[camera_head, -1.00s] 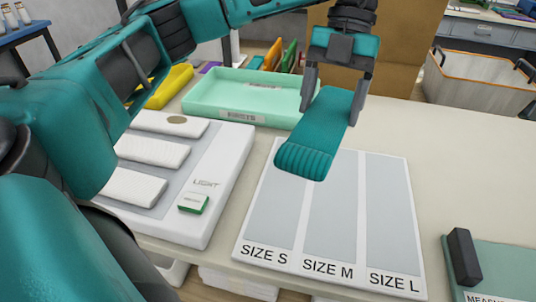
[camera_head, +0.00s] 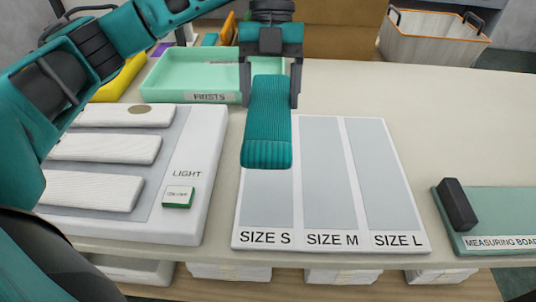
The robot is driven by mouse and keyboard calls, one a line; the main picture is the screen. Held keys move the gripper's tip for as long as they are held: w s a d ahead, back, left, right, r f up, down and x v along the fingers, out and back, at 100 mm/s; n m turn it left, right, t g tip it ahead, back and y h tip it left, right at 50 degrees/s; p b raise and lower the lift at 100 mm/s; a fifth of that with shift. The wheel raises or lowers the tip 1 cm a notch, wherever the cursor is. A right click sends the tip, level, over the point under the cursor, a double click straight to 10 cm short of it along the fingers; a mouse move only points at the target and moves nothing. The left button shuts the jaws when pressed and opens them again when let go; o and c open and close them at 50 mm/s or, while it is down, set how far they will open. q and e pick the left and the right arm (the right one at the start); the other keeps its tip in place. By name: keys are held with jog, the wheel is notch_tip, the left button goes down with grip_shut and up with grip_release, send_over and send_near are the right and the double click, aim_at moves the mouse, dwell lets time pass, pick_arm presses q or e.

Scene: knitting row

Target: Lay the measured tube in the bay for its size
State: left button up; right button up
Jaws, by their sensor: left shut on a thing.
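A teal ribbed knitted tube (camera_head: 267,125) hangs in my left gripper (camera_head: 270,95), whose fingers are shut on its far end. The tube is over the upper part of the SIZE S bay (camera_head: 268,210) of the white sorting board, hiding that part of it. I cannot tell whether the tube touches the board. The SIZE M bay (camera_head: 331,185) and the SIZE L bay (camera_head: 384,185) are empty. My right gripper is not in view.
A light panel (camera_head: 200,150) with several white pieces lies left of the board. A mint tray (camera_head: 165,75) labelled FIRSTS stands behind. A green measuring board (camera_head: 500,212) with a dark block (camera_head: 457,204) is at right.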

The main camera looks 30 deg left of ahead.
aim_at(271, 79)
pick_arm(q)
notch_tip(271, 79, down, 14)
jog(key=shift+f+b, duration=0.1)
jog(key=shift+b, duration=0.35)
jog(key=o, duration=0.6)
jog(key=shift+f, duration=0.2)
jog(key=shift+c, duration=0.2)
jog(key=o, duration=0.5)
jog(key=shift+c, duration=0.2)
jog(key=shift+r, duration=0.1)
jog(key=v, duration=1.2)
jog(key=shift+s+r+p, duration=0.1)
jog(key=shift+r+p, duration=0.1)
jog(key=shift+p, duration=0.1)
